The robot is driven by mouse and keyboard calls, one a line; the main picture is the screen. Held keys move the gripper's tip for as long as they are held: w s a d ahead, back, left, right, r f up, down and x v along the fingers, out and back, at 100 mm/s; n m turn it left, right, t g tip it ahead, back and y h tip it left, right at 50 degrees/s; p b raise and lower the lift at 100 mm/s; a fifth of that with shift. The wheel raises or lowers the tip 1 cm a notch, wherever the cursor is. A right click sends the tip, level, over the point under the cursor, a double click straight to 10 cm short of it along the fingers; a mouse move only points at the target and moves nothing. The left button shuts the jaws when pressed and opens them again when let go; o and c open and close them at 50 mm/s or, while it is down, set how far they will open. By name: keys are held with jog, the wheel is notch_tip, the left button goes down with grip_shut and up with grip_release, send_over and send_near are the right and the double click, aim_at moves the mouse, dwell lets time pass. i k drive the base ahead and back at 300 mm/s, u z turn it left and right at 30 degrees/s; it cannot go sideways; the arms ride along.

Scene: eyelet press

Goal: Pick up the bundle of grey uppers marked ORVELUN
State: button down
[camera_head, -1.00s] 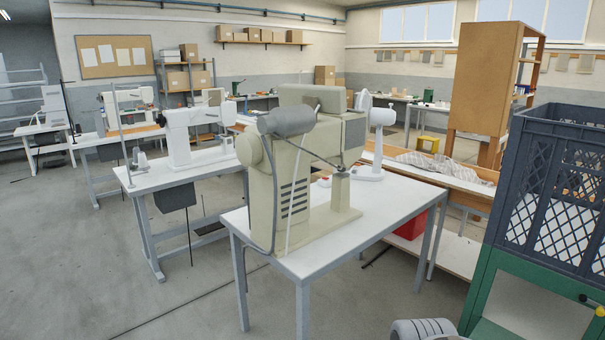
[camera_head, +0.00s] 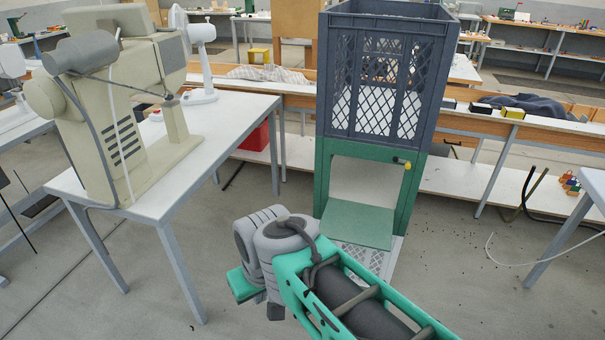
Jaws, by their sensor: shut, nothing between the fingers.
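I cannot make out a bundle of grey uppers or the ORVELUN mark in this view. A dark grey-blue cloth heap (camera_head: 528,105) lies on the long wooden bench at the right, with no readable mark. My arm, with teal links and grey joints, reaches in from the bottom, over the floor in front of a green stand. My gripper and its fingers cannot be seen; the arm's own joints hide what lies beyond them.
A dark blue lattice crate (camera_head: 345,85) sits on the green stand (camera_head: 365,222), ahead of my arm. The cream press (camera_head: 115,100) stands on a white table (camera_head: 212,125) at left. A red bin (camera_head: 254,137) is under the bench. Floor right of the stand is mostly clear, with a loose cable.

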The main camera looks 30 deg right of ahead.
aim_at(450, 103)
jog(key=z, duration=1.5)
jog(key=k, duration=0.5)
jog(key=z, duration=0.8)
jog(key=i, duration=5.3)
jog(key=u, duration=0.1)
